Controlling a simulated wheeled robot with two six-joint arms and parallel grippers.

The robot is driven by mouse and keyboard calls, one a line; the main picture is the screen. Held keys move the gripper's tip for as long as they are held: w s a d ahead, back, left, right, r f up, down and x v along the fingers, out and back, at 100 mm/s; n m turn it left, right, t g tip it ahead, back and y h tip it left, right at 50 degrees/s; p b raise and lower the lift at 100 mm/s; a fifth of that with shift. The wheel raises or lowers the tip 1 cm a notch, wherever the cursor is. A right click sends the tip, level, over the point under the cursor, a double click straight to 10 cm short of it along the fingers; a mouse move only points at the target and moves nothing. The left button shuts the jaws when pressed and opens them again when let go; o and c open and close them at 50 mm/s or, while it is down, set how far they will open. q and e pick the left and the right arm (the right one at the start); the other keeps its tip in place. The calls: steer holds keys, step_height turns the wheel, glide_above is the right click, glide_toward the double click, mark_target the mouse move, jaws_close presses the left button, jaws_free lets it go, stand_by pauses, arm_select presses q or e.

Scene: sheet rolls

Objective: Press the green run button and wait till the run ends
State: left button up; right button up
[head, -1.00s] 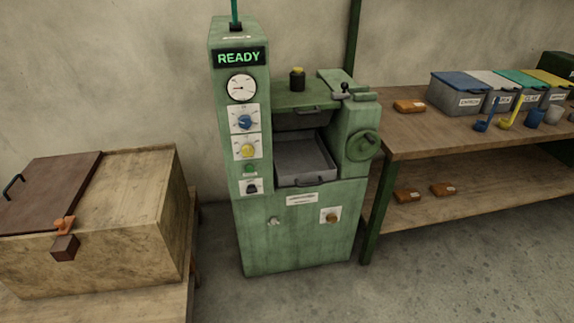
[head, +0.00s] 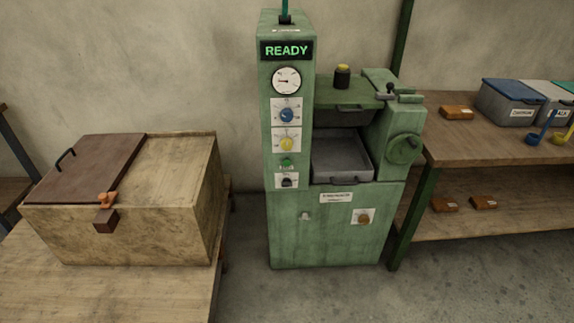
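The green machine (head: 330,235) stands upright against the wall in the middle of the head view. Its display (head: 286,51) reads READY in green letters. On its column, below a round gauge (head: 286,80), a blue knob (head: 287,115) and a yellow knob (head: 287,144), is the small green run button (head: 286,162). A dark switch (head: 287,181) sits under the button. A grey tray (head: 338,158) lies in the machine's open bay and looks empty. Neither of my grippers shows in the head view.
A wooden chest (head: 120,235) with a brown lid stands on a wooden table (head: 50,285) at the left. A shelved bench (head: 480,130) at the right bears lidded bins (head: 508,107) and brown blocks (head: 457,112). Bare floor (head: 320,300) lies before the machine.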

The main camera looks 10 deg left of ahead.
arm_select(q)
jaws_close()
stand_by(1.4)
